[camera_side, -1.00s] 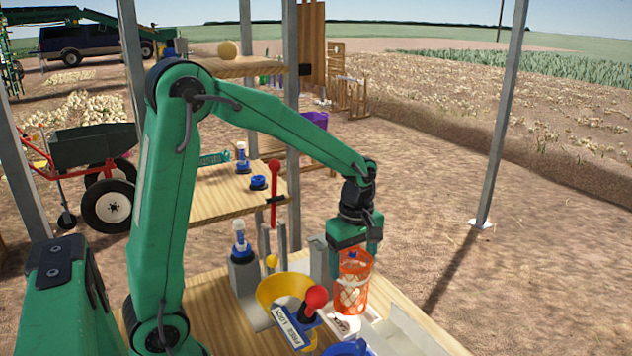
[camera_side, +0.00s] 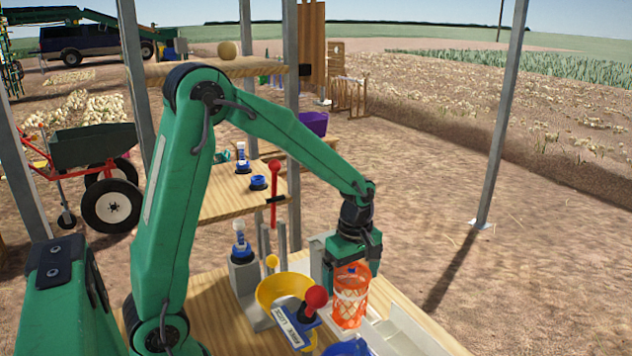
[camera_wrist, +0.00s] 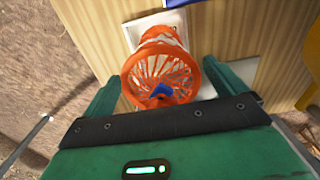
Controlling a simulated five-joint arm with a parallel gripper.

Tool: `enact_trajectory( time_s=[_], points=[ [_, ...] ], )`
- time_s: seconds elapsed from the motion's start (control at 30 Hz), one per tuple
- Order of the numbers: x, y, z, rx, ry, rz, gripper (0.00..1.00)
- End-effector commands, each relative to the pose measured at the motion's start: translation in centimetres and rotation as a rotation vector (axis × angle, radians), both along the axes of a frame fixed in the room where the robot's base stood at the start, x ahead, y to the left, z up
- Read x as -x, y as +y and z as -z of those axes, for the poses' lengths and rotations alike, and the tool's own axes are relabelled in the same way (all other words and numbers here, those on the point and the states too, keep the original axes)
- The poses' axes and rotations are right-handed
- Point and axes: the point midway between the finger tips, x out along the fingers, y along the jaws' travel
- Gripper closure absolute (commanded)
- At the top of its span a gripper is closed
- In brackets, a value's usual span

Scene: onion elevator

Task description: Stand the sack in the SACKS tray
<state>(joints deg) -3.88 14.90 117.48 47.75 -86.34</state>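The sack (camera_side: 350,302) is an orange mesh tube with pale contents and a blue tie on top. It stands upright at or just above a white tray (camera_side: 375,330) on the wooden bench. I cannot read a SACKS label, and contact underneath is hidden. My gripper (camera_side: 352,262) points down with its fingers on both sides of the sack's upper part, shut on it. In the wrist view the sack (camera_wrist: 158,68) lies between the green fingers (camera_wrist: 160,80), with a white surface (camera_wrist: 130,35) behind its far end.
A yellow funnel (camera_side: 283,290) and a red-knobbed lever (camera_side: 316,297) with a label stand left of the sack. A blue item (camera_side: 348,347) is at the front edge. A pale channel (camera_side: 415,330) runs along the right. Grey posts rise behind the funnel.

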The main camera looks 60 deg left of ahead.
Motion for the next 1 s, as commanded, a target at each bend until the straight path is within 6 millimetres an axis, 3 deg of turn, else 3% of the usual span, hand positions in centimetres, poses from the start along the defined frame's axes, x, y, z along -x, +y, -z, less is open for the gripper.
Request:
enact_trajectory(
  time_s=[0.47,0.67,1.0],
  points=[
    [-0.1,0.0,-0.9,0.0,-0.002,0.0,0.05],
    [-0.1,0.0,-3.2,0.0,-0.005,0.0,0.05],
    [-0.1,0.0,-8.7,0.0,-0.004,0.0,0.05]
  ],
)
